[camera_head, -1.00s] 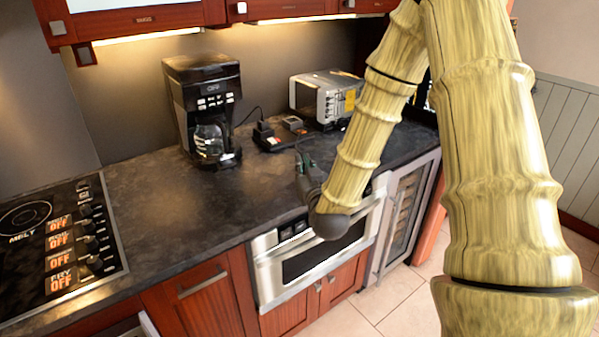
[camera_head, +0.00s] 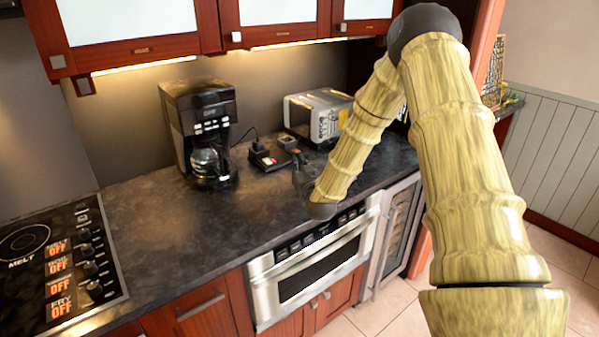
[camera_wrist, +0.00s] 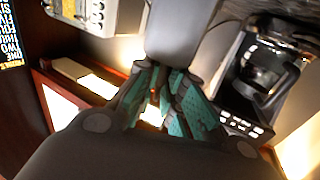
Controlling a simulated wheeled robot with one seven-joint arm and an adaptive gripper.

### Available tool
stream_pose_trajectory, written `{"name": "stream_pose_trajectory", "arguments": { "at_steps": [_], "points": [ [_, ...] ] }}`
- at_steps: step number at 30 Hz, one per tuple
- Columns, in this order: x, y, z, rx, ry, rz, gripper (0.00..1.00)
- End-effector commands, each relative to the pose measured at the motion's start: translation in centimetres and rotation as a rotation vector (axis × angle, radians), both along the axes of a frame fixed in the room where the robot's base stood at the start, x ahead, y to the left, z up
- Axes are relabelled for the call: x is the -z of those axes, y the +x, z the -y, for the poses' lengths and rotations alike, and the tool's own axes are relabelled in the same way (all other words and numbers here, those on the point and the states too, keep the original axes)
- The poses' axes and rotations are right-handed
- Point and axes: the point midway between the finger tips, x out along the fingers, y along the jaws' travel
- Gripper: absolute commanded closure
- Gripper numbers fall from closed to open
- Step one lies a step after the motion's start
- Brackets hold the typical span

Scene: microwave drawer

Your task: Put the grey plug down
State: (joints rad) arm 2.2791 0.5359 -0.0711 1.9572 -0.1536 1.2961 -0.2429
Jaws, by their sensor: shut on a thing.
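A smooth grey block, which I take to be the grey plug (camera_wrist: 182,35), is held at the fingertips in the wrist view. My gripper (camera_wrist: 158,88) has teal-lined fingers closed on it. In the head view my gripper (camera_head: 299,168) is over the right part of the dark countertop (camera_head: 200,240), near its front edge. The plug cannot be made out there. How high it is above the counter is hard to tell.
A black coffee maker (camera_head: 200,125) and a silver toaster oven (camera_head: 318,115) stand at the back. Between them are a black device with red (camera_head: 268,157) and a small grey item (camera_head: 288,143). A microwave drawer (camera_head: 315,265) is below. Counter left of my gripper is clear.

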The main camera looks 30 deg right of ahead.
Motion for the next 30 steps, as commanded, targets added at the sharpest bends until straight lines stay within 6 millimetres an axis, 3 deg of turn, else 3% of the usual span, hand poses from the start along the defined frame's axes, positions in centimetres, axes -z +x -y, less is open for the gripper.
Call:
{"name": "stream_pose_trajectory", "arguments": {
  "at_steps": [15, 29, 30],
  "points": [
    [3.2, 0.1, 0.2, 0.001, 0.0, -0.001, 1.0],
    [3.8, 0.1, 0.1, 0.0, 0.0, 0.0, 1.0],
    [3.8, 0.1, 0.1, 0.0, 0.0, 0.0, 0.86]
  ]
}}
